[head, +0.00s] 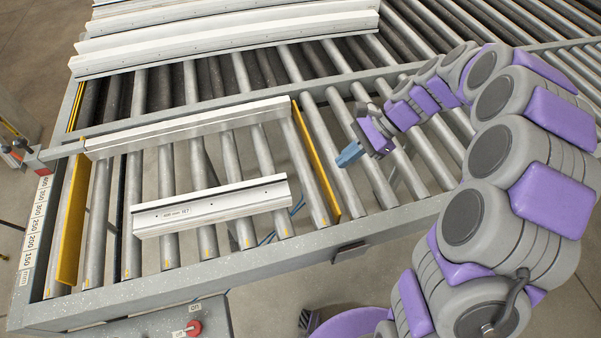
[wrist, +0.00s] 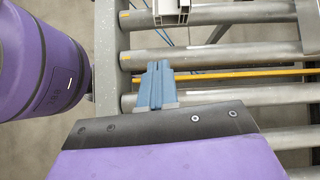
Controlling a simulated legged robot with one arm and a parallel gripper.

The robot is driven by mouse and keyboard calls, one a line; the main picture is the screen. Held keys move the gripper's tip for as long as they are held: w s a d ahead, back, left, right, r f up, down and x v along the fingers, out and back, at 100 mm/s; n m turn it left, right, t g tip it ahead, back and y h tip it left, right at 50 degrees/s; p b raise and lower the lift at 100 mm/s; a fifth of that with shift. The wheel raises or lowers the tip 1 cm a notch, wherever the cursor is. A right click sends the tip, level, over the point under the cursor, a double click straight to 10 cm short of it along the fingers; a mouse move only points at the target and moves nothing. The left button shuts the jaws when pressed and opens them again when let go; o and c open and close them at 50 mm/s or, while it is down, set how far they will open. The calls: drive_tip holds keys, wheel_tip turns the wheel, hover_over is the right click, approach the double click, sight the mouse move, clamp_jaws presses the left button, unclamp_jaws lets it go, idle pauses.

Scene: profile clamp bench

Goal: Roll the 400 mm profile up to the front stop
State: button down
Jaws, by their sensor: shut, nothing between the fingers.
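A pale aluminium profile (head: 212,208) with a small printed label, which seems to be the 400 mm one, lies across the rollers near the front rail. Its right end is short of a thin yellow strip (head: 318,165). An end of a profile (wrist: 170,12) shows at the top of the wrist view. A taller yellow plate (head: 73,225) stands at the left end of the rollers; I cannot tell which part is the front stop. My gripper (head: 348,154) has blue fingers, shut and empty, above the rollers right of the strip. The fingers also show in the wrist view (wrist: 157,80).
Another long profile (head: 190,127) lies farther back along the middle rail. Several profiles (head: 225,40) are stacked on the rear rollers. A millimetre scale (head: 36,225) runs along the left frame. A switch box with a red knob (head: 192,328) stands at the front.

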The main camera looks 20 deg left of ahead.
drive_tip(key=shift+m, duration=0.6)
drive_tip(key=a+f, duration=0.2)
drive_tip(key=s+a+f, duration=0.1)
drive_tip(key=a+f, duration=0.1)
drive_tip(key=f, duration=0.1)
drive_tip(key=a+f+b, duration=0.1)
drive_tip(key=a+f, duration=0.2)
drive_tip(key=shift+s+f, duration=0.15)
drive_tip(key=shift+s, duration=0.05)
drive_tip(key=s+a, duration=0.1)
drive_tip(key=a, duration=0.1)
drive_tip(key=shift+s+a+f, duration=0.1)
drive_tip(key=shift+s+a, duration=0.2)
drive_tip(key=shift+s, duration=0.05)
drive_tip(key=shift+s+a, duration=0.2)
drive_tip(key=shift+a, duration=0.5)
drive_tip(key=shift+d, duration=0.15)
